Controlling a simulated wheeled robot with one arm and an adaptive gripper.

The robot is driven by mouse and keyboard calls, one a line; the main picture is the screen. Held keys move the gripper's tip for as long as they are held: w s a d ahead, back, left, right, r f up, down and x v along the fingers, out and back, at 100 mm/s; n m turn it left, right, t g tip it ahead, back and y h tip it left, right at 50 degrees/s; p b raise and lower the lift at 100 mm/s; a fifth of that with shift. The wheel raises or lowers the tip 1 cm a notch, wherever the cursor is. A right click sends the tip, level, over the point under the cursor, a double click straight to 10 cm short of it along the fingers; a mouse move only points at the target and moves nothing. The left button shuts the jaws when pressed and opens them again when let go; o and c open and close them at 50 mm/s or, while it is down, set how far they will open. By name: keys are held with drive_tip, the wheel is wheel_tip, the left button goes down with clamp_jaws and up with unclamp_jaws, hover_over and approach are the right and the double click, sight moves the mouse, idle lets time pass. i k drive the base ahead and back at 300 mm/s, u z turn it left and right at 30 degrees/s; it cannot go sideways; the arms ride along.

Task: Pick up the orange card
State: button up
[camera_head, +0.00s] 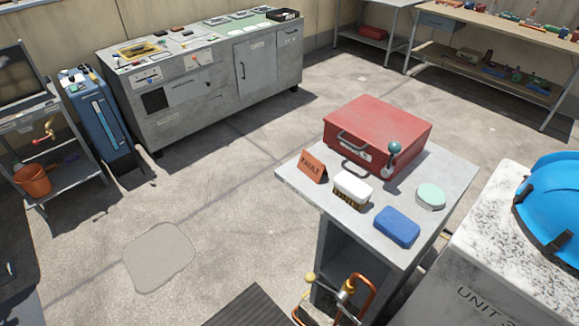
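The orange card (314,166) stands propped, like a small tent sign, near the left corner of a grey stand's top (297,185). Dark lettering shows on its face, too small to read surely. A white-backed brush (352,188) with brown bristles is close to its right. A red metal case (375,130) is behind it on the same top. My gripper is not in view.
A blue block (397,227) and a pale green round item (431,196) share the top. A blue hard hat (555,205) sits on a speckled unit at right. Copper pipes and a valve (345,292) rise below the front edge. Open floor (225,205) lies left.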

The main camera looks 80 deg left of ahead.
sight(312, 166)
drive_tip(key=u, duration=2.6)
drive_tip(key=k, duration=0.3)
drive_tip(key=u, duration=0.8)
drive_tip(key=i, duration=1.15)
drive_tip(key=u, duration=0.5)
